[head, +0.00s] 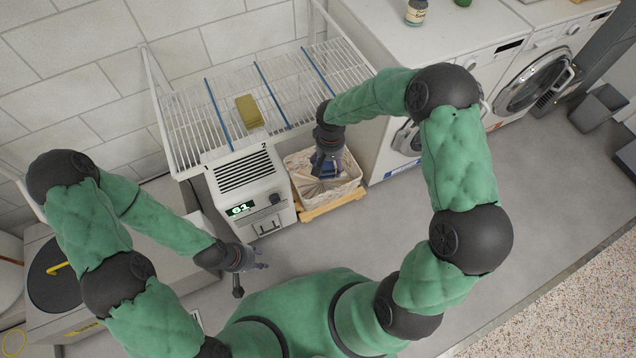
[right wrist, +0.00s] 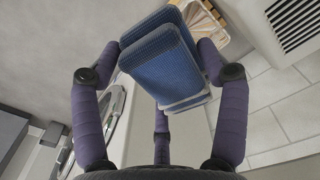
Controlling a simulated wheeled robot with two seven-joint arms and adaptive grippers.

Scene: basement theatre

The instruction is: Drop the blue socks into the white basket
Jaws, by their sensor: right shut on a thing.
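The blue socks (right wrist: 165,70), a folded stack with a pale layer at its lower edge, are held between the fingers of my right gripper (right wrist: 165,65) in the right wrist view. The basket, cream-lined on a wooden base, partly shows beyond the socks in the right wrist view (right wrist: 208,22). My left gripper (head: 252,264) has its fingers spread and is empty, over the floor at lower left of centre.
White washers (head: 520,85) stand on the right. The grey floor (head: 370,235) in front is clear.

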